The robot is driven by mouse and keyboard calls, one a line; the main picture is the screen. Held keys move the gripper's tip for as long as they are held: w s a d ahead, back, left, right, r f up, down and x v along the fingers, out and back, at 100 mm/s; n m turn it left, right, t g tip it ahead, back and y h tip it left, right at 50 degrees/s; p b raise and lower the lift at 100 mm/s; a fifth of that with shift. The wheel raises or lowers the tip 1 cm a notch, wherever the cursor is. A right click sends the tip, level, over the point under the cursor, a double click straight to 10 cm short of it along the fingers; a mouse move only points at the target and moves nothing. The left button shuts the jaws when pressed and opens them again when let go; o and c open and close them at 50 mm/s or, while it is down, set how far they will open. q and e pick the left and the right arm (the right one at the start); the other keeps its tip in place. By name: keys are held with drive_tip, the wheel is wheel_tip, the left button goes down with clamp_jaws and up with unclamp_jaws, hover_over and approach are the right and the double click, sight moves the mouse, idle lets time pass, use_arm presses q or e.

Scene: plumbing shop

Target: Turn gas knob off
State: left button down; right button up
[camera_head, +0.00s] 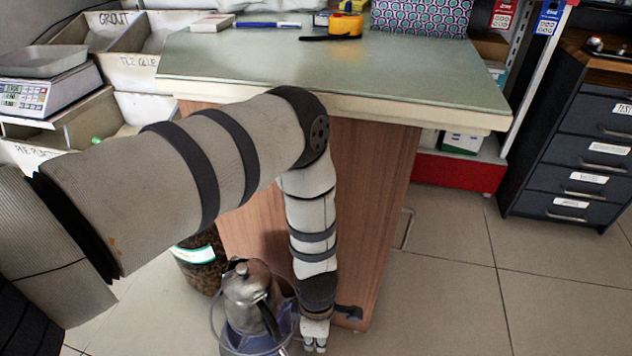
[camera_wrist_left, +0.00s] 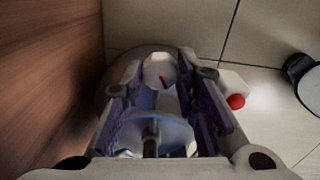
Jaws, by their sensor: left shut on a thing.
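A small blue gas stove (camera_head: 253,338) stands on the floor by the counter, with a metal moka pot (camera_head: 246,285) on top of it. My left arm reaches down over it. My left gripper (camera_head: 315,341) is low beside the stove, at its right. In the left wrist view, the two fingers of the left gripper (camera_wrist_left: 166,92) stand on either side of a pale knob (camera_wrist_left: 158,72) with a red mark, which I take for the gas knob. The gripper is shut on it, though the exact contact is hard to see. My right gripper is not in view.
The wooden counter (camera_head: 372,200) stands close beside and behind my left arm. A jar of brown contents (camera_head: 199,262) is left of the stove. A small red round part (camera_wrist_left: 236,101) shows outside the right finger. Tiled floor (camera_head: 450,290) is clear at right.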

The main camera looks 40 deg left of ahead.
use_arm(q)
drive_tip(key=m, duration=0.4)
drive_tip(key=shift+p, duration=0.3)
drive_tip(key=shift+m, duration=2.1)
drive_tip(key=c, duration=1.2)
unclamp_jaws()
drive_tip(key=shift+c, duration=0.2)
